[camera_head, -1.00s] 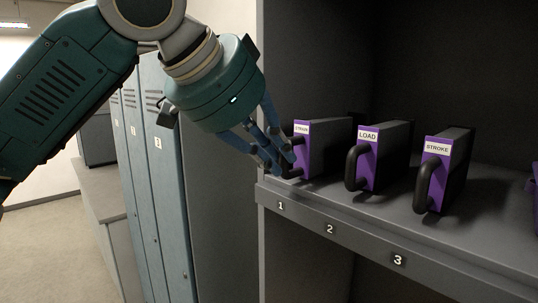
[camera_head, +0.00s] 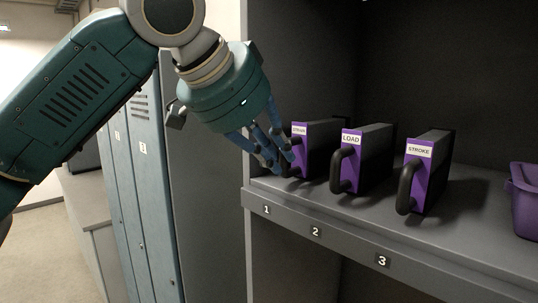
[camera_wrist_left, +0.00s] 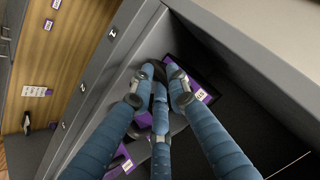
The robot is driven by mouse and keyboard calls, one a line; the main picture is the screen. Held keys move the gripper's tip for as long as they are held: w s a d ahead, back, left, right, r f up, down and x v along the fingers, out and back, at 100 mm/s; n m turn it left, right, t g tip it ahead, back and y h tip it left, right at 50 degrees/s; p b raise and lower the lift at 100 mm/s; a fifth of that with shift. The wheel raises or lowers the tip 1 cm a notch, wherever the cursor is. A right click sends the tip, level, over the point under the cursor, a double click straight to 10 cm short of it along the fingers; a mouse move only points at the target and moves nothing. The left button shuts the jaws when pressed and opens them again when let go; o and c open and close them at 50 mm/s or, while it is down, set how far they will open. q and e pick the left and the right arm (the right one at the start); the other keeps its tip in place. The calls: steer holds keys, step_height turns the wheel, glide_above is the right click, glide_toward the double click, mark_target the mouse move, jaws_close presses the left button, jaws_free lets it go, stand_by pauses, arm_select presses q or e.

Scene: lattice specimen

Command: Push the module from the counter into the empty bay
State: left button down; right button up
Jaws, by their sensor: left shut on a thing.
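Three purple-faced modules with dark bodies and black handles stand upright in a row on a grey shelf. The left one, apparently labelled STRAIN (camera_head: 315,135), is above number 1. LOAD (camera_head: 365,160) is above number 2 and STROKE (camera_head: 430,175) is above number 3. My left gripper (camera_head: 280,163) is shut on the STRAIN module's handle, and its fingers hide most of that handle. In the left wrist view my fingers (camera_wrist_left: 160,95) close together in front of a purple module face (camera_wrist_left: 197,84). No empty bay can be made out. My right gripper is out of view.
The shelf (camera_head: 480,225) has dark walls and a raised left side panel. A purple bin (camera_head: 525,200) sits on it at the right. Blue lockers (camera_head: 140,200) stand to the left, beside a pale counter (camera_head: 85,190) with bare floor in front.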

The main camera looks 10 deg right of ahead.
arm_select(q)
steer(key=shift+r, duration=0.25)
stand_by(0.7)
steer(key=c, duration=2)
jaws_free()
steer(key=shift+d, duration=0.1)
steer(key=o, duration=0.4)
steer(key=shift+w+d, duration=0.1)
steer(key=shift+w, duration=0.05)
steer(key=shift+w+d+f, duration=0.1)
steer(key=shift+d+f, duration=0.1)
steer(key=shift+d, duration=0.05)
steer(key=o, duration=0.5)
steer(key=shift+a, duration=0.25)
steer(key=shift+r, duration=0.1)
